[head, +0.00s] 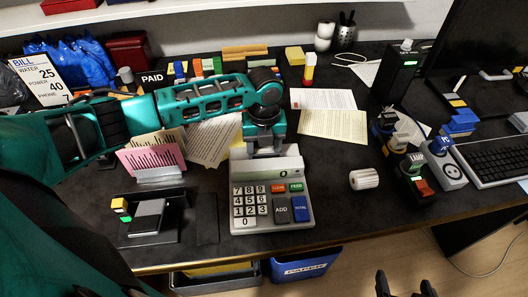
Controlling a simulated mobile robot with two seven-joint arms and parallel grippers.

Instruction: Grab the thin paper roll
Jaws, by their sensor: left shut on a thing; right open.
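A grey-white adding machine (238,193) with number keys and orange, green and blue keys stands at the front middle of the desk. My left gripper (265,149) points down at the machine's back edge, behind its display. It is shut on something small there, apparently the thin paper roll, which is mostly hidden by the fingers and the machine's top. A thicker white paper roll (364,179) lies on its side on the desk to the right of the machine. My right gripper (406,287) is open and empty at the bottom edge, in front of the desk.
A card holder with pink paper (152,160) and a black stapler-like device (148,218) stand left of the machine. A blue paper bin (306,266) stands below the desk edge. Desk around the thicker roll is clear.

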